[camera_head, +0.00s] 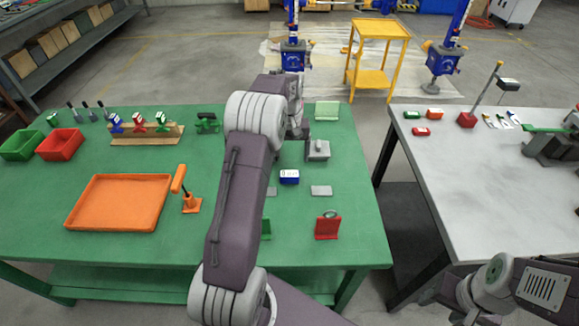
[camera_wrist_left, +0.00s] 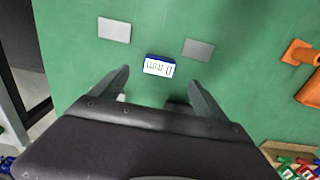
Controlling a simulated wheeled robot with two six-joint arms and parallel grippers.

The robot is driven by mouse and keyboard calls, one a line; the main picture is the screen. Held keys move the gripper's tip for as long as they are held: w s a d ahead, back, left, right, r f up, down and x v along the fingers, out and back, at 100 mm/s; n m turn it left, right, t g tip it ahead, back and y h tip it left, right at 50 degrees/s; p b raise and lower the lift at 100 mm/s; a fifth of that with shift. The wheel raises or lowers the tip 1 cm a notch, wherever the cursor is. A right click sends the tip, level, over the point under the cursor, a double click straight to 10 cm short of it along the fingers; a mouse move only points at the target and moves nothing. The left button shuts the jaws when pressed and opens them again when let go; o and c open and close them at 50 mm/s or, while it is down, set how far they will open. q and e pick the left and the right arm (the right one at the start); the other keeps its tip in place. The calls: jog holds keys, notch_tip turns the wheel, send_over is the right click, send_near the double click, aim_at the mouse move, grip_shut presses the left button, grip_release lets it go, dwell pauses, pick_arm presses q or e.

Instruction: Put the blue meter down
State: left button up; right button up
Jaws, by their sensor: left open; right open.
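The blue meter (camera_head: 289,177) is a small blue box with a white face. It rests on the green table between two grey plates. In the left wrist view the meter (camera_wrist_left: 159,66) shows its display, just beyond the gap between my left fingertips. My left gripper (camera_wrist_left: 159,78) is open, with nothing between its fingers; I cannot tell its exact height above the table. In the head view my left arm hides part of the table, and its fingers are hard to make out. My right arm shows at the lower right, but I cannot make out its gripper.
Grey plates (camera_head: 321,190) flank the meter. A red stand (camera_head: 327,226) is nearer, and a grey block (camera_head: 317,150) is behind. An orange tray (camera_head: 118,203) and orange jack (camera_head: 191,203) stand left. A gap separates the green table from the grey table (camera_head: 463,190).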

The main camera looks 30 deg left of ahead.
aim_at(289, 177)
pick_arm(q)
notch_tip(289, 177, up, 2)
jog(key=shift+r, duration=0.15)
jog(key=c, duration=0.4)
jog(key=shift+w+n, duration=0.15)
jog(key=shift+n, duration=0.65)
jog(key=shift+c, duration=1)
jog(key=a+f+n+p, duration=0.1)
jog(key=n+p, duration=0.1)
jog(key=n, duration=0.3)
jog(key=a+f+n+p, duration=0.1)
jog(key=n+p, duration=0.1)
jog(key=n, duration=0.4)
jog(key=s+a+f+n+p, duration=0.1)
jog(key=n, duration=0.4)
jog(key=shift+f+p, duration=0.1)
jog(key=shift+p, duration=0.3)
jog(key=shift+s+a+f+n, duration=0.1)
jog(key=shift+a+f+n, duration=0.1)
jog(key=shift+a+n, duration=0.1)
jog(key=shift+f, duration=0.15)
notch_tip(289, 177, down, 4)
jog(key=shift+d+r, duration=0.1)
notch_tip(289, 177, down, 4)
jog(key=shift+s+f+p, duration=0.1)
jog(key=shift+f+p, duration=0.1)
jog(key=shift+p, duration=0.25)
jog(key=shift+f, duration=0.4)
